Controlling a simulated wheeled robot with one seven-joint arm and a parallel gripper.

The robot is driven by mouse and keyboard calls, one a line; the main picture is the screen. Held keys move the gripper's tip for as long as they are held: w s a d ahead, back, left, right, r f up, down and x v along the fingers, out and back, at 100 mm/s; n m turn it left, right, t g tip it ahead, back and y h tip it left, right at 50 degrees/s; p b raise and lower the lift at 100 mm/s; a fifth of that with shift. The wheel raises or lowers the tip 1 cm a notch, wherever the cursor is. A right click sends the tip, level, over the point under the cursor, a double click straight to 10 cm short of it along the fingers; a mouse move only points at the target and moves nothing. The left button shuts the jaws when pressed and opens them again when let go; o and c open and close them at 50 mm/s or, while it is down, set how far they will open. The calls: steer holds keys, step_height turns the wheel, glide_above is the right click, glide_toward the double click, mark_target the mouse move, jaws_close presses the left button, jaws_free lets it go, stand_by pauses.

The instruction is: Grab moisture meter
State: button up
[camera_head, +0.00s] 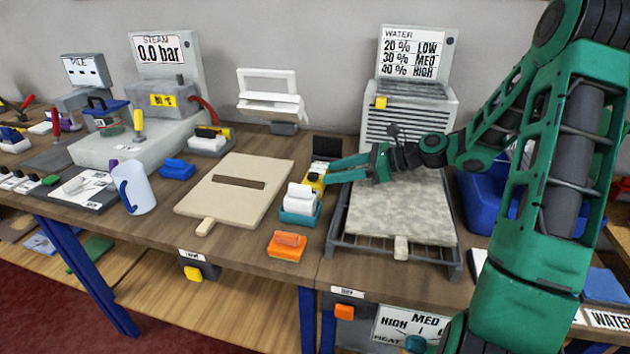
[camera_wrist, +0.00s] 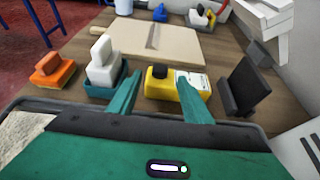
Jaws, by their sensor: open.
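The moisture meter appears to be the yellow device (camera_wrist: 163,92) with a black knob and a white printed label, lying on the bench in the wrist view. In the head view only a small yellow part of it (camera_head: 316,180) shows, behind a white-and-teal block. My gripper (camera_wrist: 158,92) is open, with one teal finger to the left of the yellow body and the other across its right part, hiding some of the label. In the head view my gripper (camera_head: 332,172) reaches in from the right, low over the bench. Contact with the meter cannot be told.
A white block in a teal tray (camera_wrist: 102,70) stands close beside the left finger. An orange block (camera_wrist: 54,71) lies further left. A dark upright plate (camera_wrist: 244,85) stands to the right. A beige board (camera_head: 238,190) lies beyond, and a grey slab on a rack (camera_head: 400,210) lies under my arm.

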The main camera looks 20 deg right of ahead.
mark_target(315, 174)
steer(key=x, duration=0.4)
steer(key=shift+w+a+r, duration=0.1)
steer(key=shift+w+a, duration=0.15)
steer(key=shift+a, duration=0.05)
steer(key=shift+c, duration=0.3)
